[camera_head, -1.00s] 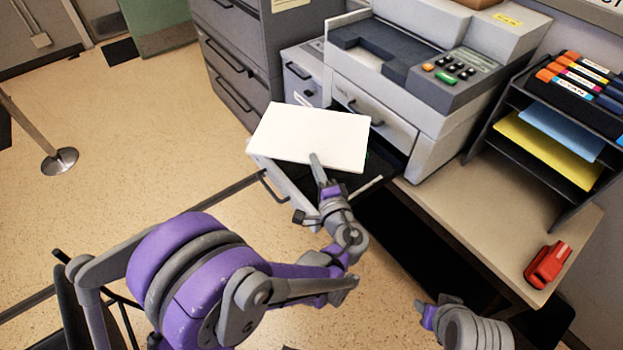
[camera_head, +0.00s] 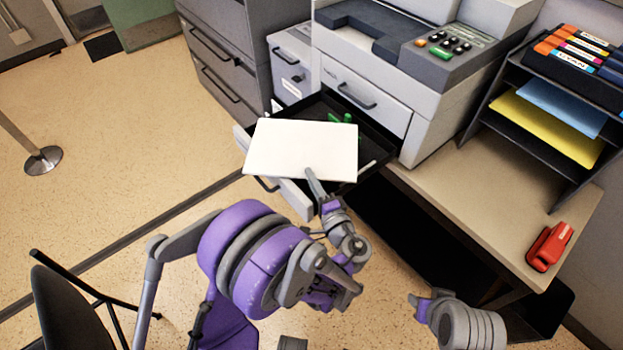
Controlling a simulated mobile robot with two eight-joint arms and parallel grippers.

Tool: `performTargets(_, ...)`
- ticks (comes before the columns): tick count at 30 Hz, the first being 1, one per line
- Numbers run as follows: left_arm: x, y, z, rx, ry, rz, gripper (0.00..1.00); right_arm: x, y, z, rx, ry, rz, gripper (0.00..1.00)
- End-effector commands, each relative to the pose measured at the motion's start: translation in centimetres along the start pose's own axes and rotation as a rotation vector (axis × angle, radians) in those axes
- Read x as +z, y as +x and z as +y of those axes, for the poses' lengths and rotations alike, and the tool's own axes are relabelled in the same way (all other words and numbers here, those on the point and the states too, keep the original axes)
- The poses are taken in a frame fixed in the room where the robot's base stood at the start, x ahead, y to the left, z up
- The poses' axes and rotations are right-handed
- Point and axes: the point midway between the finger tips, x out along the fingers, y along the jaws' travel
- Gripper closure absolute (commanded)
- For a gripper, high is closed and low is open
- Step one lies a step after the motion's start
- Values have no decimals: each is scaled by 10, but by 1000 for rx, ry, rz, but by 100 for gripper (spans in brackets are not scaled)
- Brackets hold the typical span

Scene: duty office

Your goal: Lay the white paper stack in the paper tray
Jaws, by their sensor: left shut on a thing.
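The white paper stack (camera_head: 300,146) is held roughly level over the front left part of the open paper tray (camera_head: 376,146). The tray is a dark drawer pulled out of the copier (camera_head: 385,105), with green parts inside. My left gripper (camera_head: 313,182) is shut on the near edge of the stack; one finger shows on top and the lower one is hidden. The stack covers much of the tray, and whether it touches the tray cannot be told. My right gripper (camera_head: 420,306) shows only in part at the lower right, away from the stack, with its fingers unclear.
A table (camera_head: 480,190) bears a red stapler (camera_head: 549,246) and a dark shelf rack (camera_head: 535,155) with yellow and blue paper. Grey filing drawers (camera_head: 225,60) stand left of the copier. A dark chair (camera_head: 65,315) is at the lower left.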

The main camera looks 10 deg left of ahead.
Motion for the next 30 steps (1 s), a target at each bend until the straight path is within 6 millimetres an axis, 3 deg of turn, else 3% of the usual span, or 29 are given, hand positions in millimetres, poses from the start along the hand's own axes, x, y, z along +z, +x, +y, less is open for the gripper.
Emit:
performTargets(12, 0, 0, 6, -1, 1, 0, 100, 3, 6, 0, 0, 0, -2, 55)
performTargets(13, 0, 0, 6, 0, 0, 0, 89, 3, 6, 0, 0, 0, -2, 55)
performTargets(18, 0, 0, 5, 0, 0, 0, 60, 3, 5, 0, 0, 0, -2, 55)
performTargets(30, 0, -3, -3, 0, 0, 2, 60, -1, -2, 0, 0, 0, 1, 55)
